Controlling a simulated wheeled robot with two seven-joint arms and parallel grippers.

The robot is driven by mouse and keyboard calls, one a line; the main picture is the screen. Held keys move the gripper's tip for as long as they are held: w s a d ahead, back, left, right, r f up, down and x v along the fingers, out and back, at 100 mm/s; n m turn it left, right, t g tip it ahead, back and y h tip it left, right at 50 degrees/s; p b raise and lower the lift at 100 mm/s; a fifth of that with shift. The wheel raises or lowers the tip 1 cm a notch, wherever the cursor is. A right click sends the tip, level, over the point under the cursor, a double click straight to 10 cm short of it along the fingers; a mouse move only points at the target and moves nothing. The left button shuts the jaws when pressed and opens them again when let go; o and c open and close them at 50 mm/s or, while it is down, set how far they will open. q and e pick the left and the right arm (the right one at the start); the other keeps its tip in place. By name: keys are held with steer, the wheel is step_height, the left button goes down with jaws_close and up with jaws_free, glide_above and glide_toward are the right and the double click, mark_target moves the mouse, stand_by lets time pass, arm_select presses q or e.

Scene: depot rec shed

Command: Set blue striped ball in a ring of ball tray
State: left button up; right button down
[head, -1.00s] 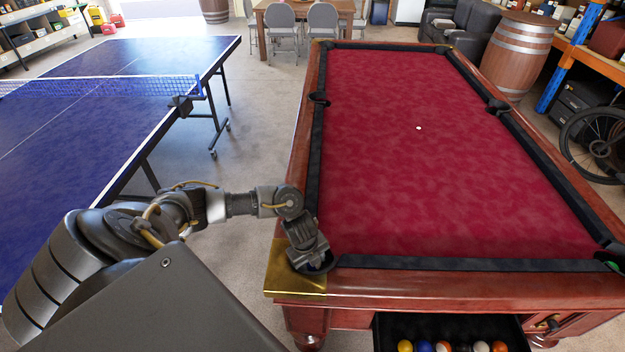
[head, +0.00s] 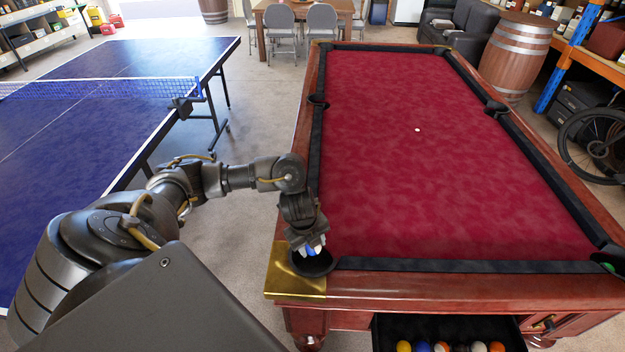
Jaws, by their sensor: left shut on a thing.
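The blue striped ball (head: 315,250), blue and white, is between the fingers of my left gripper (head: 312,247). The gripper is shut on it, just over the near-left corner pocket (head: 312,264) of the red pool table. The fingers hide part of the ball. The ball tray (head: 395,328) is a dark open box at the table's near end, at the bottom edge of the picture. Several balls sit in a row in it; its lower part is cut off, and I cannot make out its rings. My right gripper is not in view.
The red cloth (head: 430,170) is clear except for a small white ball (head: 417,130). A green ball (head: 608,267) shows in the near-right pocket. A brass corner (head: 295,284) and wooden rail (head: 450,285) lie between pocket and tray. A blue ping-pong table (head: 90,120) stands left.

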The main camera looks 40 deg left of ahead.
arm_select(q)
steer(key=shift+w+d+r, duration=0.2)
steer(key=shift+w+d, duration=0.05)
steer(key=shift+d, duration=0.2)
steer(key=shift+n, duration=0.8)
steer(key=d+r, duration=0.1)
steer(key=d, duration=0.1)
steer(key=w+d+r+b, duration=0.1)
steer(key=d, duration=0.1)
steer(key=w+d+r, duration=0.1)
steer(key=d, duration=0.2)
steer(key=shift+w+r, duration=0.1)
steer(key=shift+w, duration=0.1)
steer(key=d+r+n+b, duration=0.2)
steer(key=d+r, duration=0.2)
steer(key=d, duration=0.2)
step_height(320, 180, up, 7)
steer(key=s+a+n+y+b, duration=0.1)
steer(key=a+n+y+b, duration=0.1)
steer(key=n, duration=0.5)
steer(key=shift+s+r, duration=0.2)
steer(key=shift+s, duration=0.2)
